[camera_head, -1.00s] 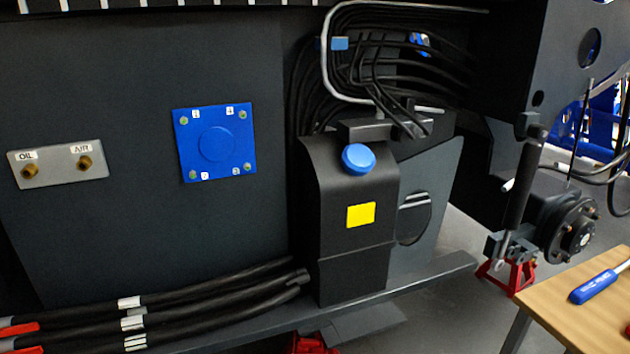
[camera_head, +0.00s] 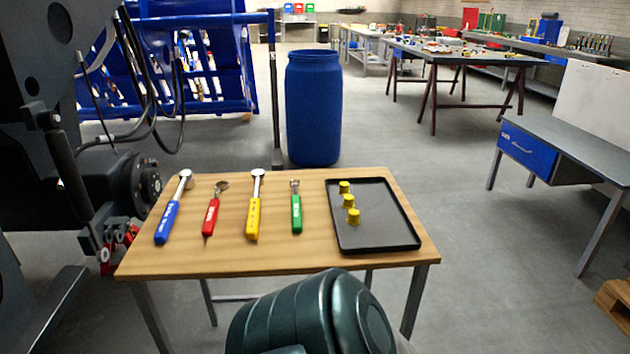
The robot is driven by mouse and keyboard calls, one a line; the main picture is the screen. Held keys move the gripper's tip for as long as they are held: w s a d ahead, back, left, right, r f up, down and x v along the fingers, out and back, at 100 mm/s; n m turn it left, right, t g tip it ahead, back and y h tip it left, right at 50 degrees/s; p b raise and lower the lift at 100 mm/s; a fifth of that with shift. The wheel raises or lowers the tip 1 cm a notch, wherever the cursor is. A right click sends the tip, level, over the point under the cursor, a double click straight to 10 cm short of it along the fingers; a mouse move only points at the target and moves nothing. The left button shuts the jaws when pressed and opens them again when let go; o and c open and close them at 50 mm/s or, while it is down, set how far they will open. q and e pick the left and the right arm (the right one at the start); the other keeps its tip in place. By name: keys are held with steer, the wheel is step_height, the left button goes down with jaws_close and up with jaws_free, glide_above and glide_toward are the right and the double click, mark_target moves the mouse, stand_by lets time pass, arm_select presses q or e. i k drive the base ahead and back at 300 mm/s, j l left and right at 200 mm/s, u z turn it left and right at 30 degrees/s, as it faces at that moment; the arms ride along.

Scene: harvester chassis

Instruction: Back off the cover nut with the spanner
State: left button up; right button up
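Tools lie in a row on a wooden table in the head view. They are a blue-handled tool (camera_head: 167,222), a red-handled tool (camera_head: 211,215), a yellow-handled tool (camera_head: 254,218) and a green-handled tool (camera_head: 296,213). Their metal heads point away from me. The blue and yellow ones are longer, with rounded heads; the red and green ones are shorter. I cannot tell for sure from this distance which one is the spanner. The blue cover plate and its nuts are out of view now. Neither of my grippers is in view.
The wooden table (camera_head: 275,257) carries a black tray (camera_head: 385,236) with yellow cylindrical pieces (camera_head: 349,201) at its right. The dark chassis with a wheel hub (camera_head: 147,181) stands close at left. A blue barrel (camera_head: 314,108) stands behind. A grey desk (camera_head: 588,150) is at right, with open floor between.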

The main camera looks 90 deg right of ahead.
mark_target(295, 202)
steer(key=z, duration=2.6)
steer(key=l+z, duration=0.15)
